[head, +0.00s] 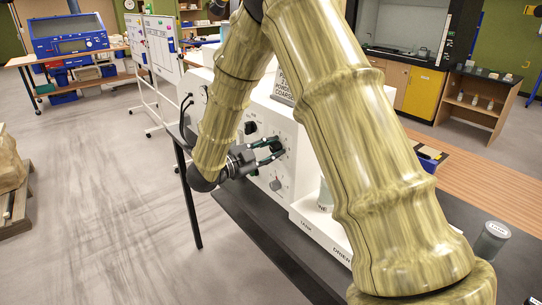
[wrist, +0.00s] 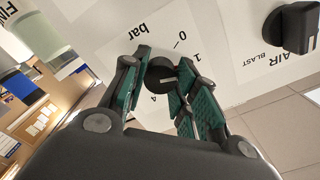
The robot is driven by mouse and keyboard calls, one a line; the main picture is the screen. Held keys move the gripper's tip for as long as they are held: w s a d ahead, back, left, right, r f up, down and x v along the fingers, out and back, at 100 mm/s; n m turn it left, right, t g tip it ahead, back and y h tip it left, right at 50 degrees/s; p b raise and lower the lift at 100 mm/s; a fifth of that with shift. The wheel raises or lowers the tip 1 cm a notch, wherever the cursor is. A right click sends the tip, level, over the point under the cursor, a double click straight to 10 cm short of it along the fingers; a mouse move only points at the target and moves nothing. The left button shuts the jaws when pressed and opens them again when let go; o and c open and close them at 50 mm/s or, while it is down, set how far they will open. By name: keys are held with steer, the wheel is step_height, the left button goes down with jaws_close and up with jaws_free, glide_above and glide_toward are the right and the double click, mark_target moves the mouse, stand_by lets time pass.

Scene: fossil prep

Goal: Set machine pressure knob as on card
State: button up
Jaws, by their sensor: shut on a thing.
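The white machine (head: 305,130) stands on a dark bench with its panel facing left. My gripper (head: 268,153) reaches to that panel and is shut on a dark round knob (head: 279,146). In the wrist view the knob (wrist: 161,72) sits between the green-padded fingertips (wrist: 163,78). The markings "bar", "0", "1" and "A" show upside down around it. A pale line shows on its face, partly hidden by the fingers; its exact setting is hard to read. A sign (head: 284,88) on top of the machine reads partly "POWDER COARSE"; my arm hides some of it.
A black AIR BLAST knob (wrist: 290,27) is beside the held knob. In the head view, another black knob (head: 250,127) and a grey knob (head: 275,185) are close to my gripper. A jar (head: 491,240) stands on the dark bench (head: 265,235). Open floor lies left.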

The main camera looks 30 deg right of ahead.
steer(key=m+b, duration=0.2)
steer(key=b, duration=0.2)
steer(key=m+b, duration=0.2)
steer(key=b, duration=0.2)
steer(key=shift+f, duration=0.35)
steer(key=m+b, duration=0.1)
steer(key=b, duration=0.2)
steer(key=shift+r+m+b, duration=0.1)
steer(key=shift+m+b, duration=0.2)
steer(key=shift+m, duration=0.1)
steer(key=shift+r+m+b, duration=0.15)
steer(key=shift+m+b, duration=0.25)
steer(key=shift+b, duration=0.1)
steer(key=o, duration=1)
steer(key=shift+o, duration=0.2)
steer(key=shift+a+r, duration=0.1)
steer(key=s+a, duration=0.1)
steer(key=a, duration=1)
steer(key=shift+a, duration=0.4)
